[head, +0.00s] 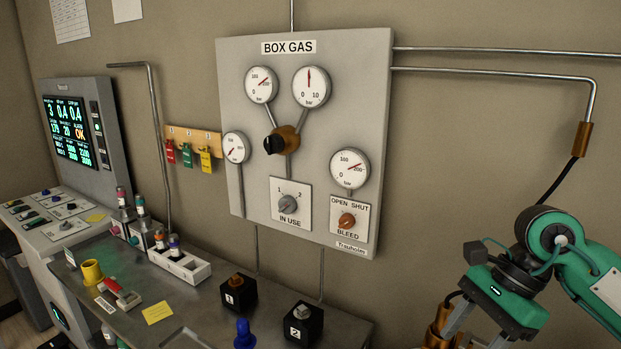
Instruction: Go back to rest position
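My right gripper (478,335) hangs at the lower right, on a green and black arm that comes in from the right edge. Its grey fingers point down and left and are cut off by the bottom edge. A copper-coloured fitting (441,322) stands right beside the fingers; I cannot tell whether they touch it or are closed on it. My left gripper is not in view.
A BOX GAS panel (380,100) with gauges and knobs is on the wall. A bench (200,310) below carries a white vial rack (185,275), a yellow cup (92,273) and two black numbered blocks (238,292) (303,322). A black hose (562,180) hangs behind my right arm.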

